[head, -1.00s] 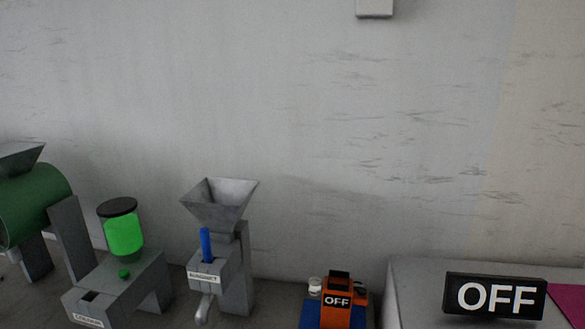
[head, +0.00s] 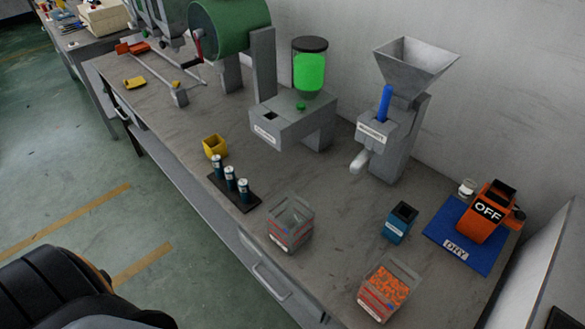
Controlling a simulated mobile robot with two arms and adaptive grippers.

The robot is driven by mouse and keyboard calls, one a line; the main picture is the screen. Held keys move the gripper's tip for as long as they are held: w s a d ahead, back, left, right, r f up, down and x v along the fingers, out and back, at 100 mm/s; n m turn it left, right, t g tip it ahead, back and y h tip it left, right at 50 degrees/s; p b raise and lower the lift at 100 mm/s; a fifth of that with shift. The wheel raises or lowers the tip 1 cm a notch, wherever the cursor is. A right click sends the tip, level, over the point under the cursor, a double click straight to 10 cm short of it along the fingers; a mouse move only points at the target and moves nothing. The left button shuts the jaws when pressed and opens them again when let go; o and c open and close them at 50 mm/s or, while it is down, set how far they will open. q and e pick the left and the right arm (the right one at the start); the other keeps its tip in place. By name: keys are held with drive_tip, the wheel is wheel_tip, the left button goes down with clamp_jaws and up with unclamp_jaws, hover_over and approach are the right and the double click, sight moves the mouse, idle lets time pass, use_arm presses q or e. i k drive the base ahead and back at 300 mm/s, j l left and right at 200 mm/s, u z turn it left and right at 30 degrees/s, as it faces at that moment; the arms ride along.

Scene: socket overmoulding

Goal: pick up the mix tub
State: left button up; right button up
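Two clear tubs with red-and-white labels stand near the table's front edge in the head view. One clear tub (head: 290,226) looks mostly empty. The other clear tub (head: 388,291) holds orange pellets. A small dark blue box (head: 399,223) with a label and a small yellow box (head: 215,146) stand on the same table. The labels are too small to read, so I cannot tell which container is the mix tub. Neither of my grippers is in view. A dark part of my own body shows at the lower left.
A grey table (head: 330,190) carries a rack of several dark cylinders (head: 235,189), a green-filled dispenser (head: 309,75), a hopper machine (head: 398,110) and an orange device (head: 485,212) marked OFF on a blue mat (head: 440,237). The green floor (head: 80,190) in front is clear.

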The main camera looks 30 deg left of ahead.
sight(290, 218)
drive_tip(key=u, duration=0.85)
